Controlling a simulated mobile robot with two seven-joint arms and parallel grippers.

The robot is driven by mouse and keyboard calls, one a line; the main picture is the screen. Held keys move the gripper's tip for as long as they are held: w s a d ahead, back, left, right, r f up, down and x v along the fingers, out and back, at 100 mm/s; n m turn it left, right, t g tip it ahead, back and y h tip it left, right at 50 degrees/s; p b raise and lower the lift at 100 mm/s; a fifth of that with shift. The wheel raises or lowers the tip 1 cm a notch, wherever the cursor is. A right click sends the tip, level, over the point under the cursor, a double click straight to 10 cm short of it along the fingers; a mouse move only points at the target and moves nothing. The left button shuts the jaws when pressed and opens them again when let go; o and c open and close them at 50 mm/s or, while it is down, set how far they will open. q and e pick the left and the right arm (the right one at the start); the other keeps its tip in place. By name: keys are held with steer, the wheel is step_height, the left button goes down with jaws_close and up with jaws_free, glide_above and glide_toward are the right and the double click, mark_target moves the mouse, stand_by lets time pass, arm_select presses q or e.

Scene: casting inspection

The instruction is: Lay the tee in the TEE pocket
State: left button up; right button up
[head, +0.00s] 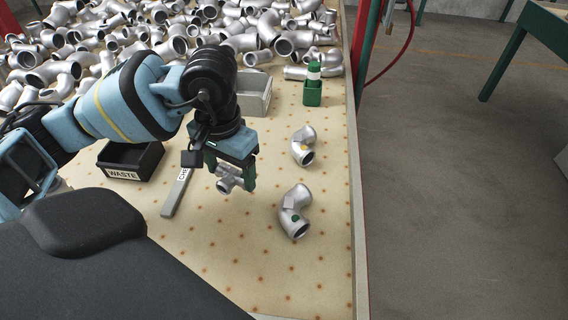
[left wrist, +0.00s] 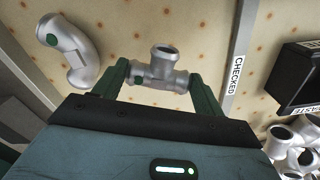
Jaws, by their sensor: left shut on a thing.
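The tee (head: 226,184) is a small silver pipe fitting with three openings. My left gripper (head: 234,177) is shut on it, above the perforated table. In the left wrist view the tee (left wrist: 162,70) sits between the two green fingers, with one opening pointing away from the gripper and a green dot on its left side. I cannot make out a pocket labelled TEE in either view. My right gripper is not in view.
Two silver elbows lie to the right, the nearer one (head: 293,213) green-dotted. A CHECKED strip (head: 177,192), black WASTE bin (head: 130,171), grey bin (head: 267,97) and green holder (head: 312,97) stand around. Castings (head: 180,40) heap at the back. The front right table is clear.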

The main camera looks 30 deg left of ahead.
arm_select(q)
steer(key=w+d, duration=0.1)
steer(key=w, duration=0.2)
steer(key=w+d, duration=0.2)
steer(key=w, duration=0.1)
steer(key=w+d+f, duration=0.1)
steer(key=w+d, duration=0.1)
steer(key=w, duration=0.2)
steer(key=shift+d+p, duration=0.1)
steer(key=shift+p, duration=0.3)
steer(key=shift+s+f, duration=0.1)
steer(key=shift+f, duration=1.6)
steer(key=shift+f, duration=0.15)
steer(key=o, duration=1.2)
